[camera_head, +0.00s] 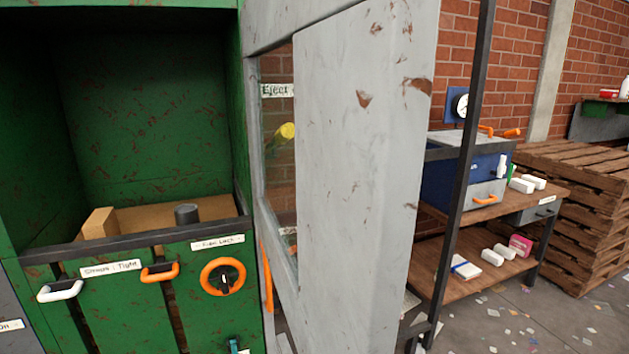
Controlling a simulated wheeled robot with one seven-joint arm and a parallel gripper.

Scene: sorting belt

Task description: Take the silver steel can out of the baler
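The green baler (135,120) stands open at the left, its rusty chamber showing above a dark front rail (130,240). A dark grey metal can (187,214) stands upright inside, near the front right of the chamber. Its lower part is hidden behind the rail. I take it for the silver steel can, though it looks dark in the shade. Brown cardboard (100,223) lies to its left and behind it. My gripper is not in this view.
The baler front carries a white handle (60,291), an orange handle (160,272) and an orange ring knob (223,277). A grey scuffed panel (360,150) stands right of the opening. Further right are a wooden shelf (470,255) and stacked pallets (580,180). Scraps litter the floor.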

